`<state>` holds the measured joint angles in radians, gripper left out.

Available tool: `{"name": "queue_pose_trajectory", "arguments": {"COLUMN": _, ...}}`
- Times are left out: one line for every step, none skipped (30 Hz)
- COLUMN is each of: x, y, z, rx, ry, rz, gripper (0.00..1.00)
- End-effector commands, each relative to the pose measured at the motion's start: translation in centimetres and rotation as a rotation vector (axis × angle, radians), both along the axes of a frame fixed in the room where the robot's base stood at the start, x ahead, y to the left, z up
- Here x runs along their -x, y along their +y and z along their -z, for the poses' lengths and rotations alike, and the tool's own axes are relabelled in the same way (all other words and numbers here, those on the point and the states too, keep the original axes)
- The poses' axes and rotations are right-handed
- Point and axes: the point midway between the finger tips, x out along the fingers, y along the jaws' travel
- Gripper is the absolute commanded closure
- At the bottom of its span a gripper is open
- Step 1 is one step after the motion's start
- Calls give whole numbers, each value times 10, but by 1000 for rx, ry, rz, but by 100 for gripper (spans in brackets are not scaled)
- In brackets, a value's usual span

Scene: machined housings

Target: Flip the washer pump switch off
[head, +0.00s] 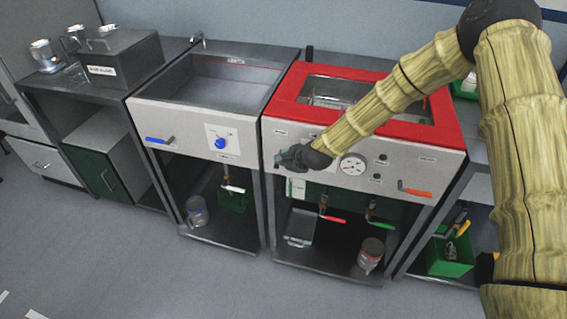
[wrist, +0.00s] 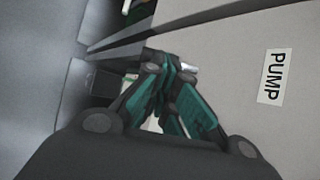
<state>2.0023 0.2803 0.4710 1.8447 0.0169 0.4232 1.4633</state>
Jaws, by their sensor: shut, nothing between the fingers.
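The washer is the unit with the red-rimmed top (head: 440,128) and a pale front panel. In the wrist view, its panel carries a PUMP label (wrist: 272,77). My gripper (head: 284,158) is at the left part of this panel, below small labels. Its fingers also show in the wrist view (wrist: 168,66), closed together, with nothing seen held. A small whitish piece (wrist: 189,68) shows just beyond the fingertips; it may be the pump switch lever. The fingers hide most of it, so its position and any contact cannot be told.
The panel also has a round gauge (head: 352,165) and an orange-handled lever (head: 414,189). Red (head: 333,219) and green (head: 381,224) valve handles lie below. The floor in front is clear.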

Motion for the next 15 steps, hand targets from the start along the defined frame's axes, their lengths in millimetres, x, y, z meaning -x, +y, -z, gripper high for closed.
{"name": "queue_pose_trajectory", "arguments": {"x": 0, "y": 0, "z": -2, "rx": 0, "ry": 0, "rz": 0, "gripper": 100}}
{"name": "queue_pose_trajectory", "arguments": {"x": 0, "y": 0, "z": -2, "rx": 0, "ry": 0, "rz": 0, "gripper": 100}}
{"name": "queue_pose_trajectory", "arguments": {"x": 0, "y": -1, "z": -3, "rx": -1, "ry": 0, "rz": 1, "gripper": 100}}
{"name": "queue_pose_trajectory", "arguments": {"x": 1, "y": -1, "z": -4, "rx": -1, "ry": 0, "rz": 1, "gripper": 100}}
{"name": "queue_pose_trajectory", "arguments": {"x": 1, "y": -1, "z": -5, "rx": -1, "ry": 0, "rz": 0, "gripper": 100}}
{"name": "queue_pose_trajectory", "arguments": {"x": 2, "y": -2, "z": -8, "rx": -1, "ry": 0, "rz": 0, "gripper": 100}}
{"name": "queue_pose_trajectory", "arguments": {"x": 3, "y": -3, "z": -10, "rx": -1, "ry": 0, "rz": 0, "gripper": 100}}
{"name": "queue_pose_trajectory", "arguments": {"x": 5, "y": -4, "z": -13, "rx": -1, "ry": 0, "rz": -1, "gripper": 100}}
{"name": "queue_pose_trajectory", "arguments": {"x": 7, "y": -6, "z": -18, "rx": -1, "ry": 0, "rz": -2, "gripper": 100}}
{"name": "queue_pose_trajectory", "arguments": {"x": 9, "y": -8, "z": -21, "rx": -2, "ry": 0, "rz": -2, "gripper": 100}}
{"name": "queue_pose_trajectory", "arguments": {"x": 11, "y": -10, "z": -25, "rx": -2, "ry": 2, "rz": -1, "gripper": 100}}
{"name": "queue_pose_trajectory", "arguments": {"x": 14, "y": -12, "z": -30, "rx": -2, "ry": 1, "rz": -2, "gripper": 100}}
{"name": "queue_pose_trajectory", "arguments": {"x": 16, "y": -14, "z": -34, "rx": -2, "ry": 1, "rz": -4, "gripper": 100}}
{"name": "queue_pose_trajectory", "arguments": {"x": 19, "y": -16, "z": -33, "rx": -2, "ry": 2, "rz": -3, "gripper": 100}}
{"name": "queue_pose_trajectory", "arguments": {"x": 22, "y": -18, "z": -36, "rx": -2, "ry": 0, "rz": -3, "gripper": 100}}
